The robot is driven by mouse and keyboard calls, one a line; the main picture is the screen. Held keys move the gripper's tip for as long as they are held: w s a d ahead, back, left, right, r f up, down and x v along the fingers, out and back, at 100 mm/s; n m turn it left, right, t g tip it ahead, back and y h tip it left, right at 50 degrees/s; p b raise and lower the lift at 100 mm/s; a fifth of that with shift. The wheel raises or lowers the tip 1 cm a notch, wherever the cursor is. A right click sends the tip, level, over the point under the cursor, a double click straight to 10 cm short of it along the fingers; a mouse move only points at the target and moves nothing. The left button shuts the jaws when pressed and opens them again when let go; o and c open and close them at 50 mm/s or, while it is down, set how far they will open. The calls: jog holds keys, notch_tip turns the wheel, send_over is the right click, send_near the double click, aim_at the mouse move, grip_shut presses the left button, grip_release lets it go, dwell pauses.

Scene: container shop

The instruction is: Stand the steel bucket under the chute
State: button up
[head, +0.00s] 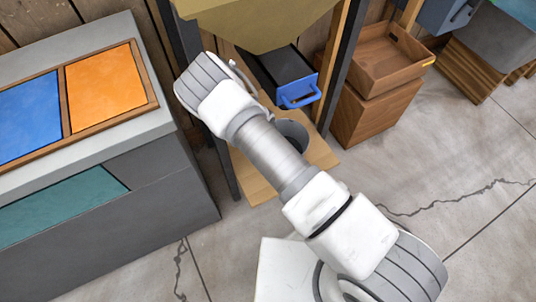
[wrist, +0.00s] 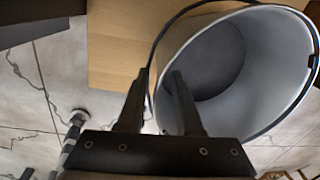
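The steel bucket (head: 293,132) shows as a grey rim and dark inside, mostly hidden behind my arm in the head view. It is at the wooden base board (head: 255,186), below and in front of the dark chute (head: 285,68) with a blue handle. In the wrist view the bucket (wrist: 262,75) opens toward the camera at the right. My gripper (wrist: 158,75) is open, with its left finger outside the bucket wall and its right finger over the opening. The near rim runs between the fingers; I cannot tell whether either touches it. The head view hides my fingertips.
A tan hopper (head: 262,28) hangs above the chute between dark posts (head: 342,65). Stacked wooden crates (head: 372,105) stand to the right. A grey counter (head: 110,190) with blue and orange panels is at the left. The concrete floor at lower right is clear.

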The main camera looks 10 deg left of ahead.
notch_tip(320, 180, up, 11)
jog(key=p, duration=0.3)
jog(key=shift+s+a+f, duration=0.15)
jog(key=shift+s+a, duration=0.25)
jog(key=shift+s, duration=0.1)
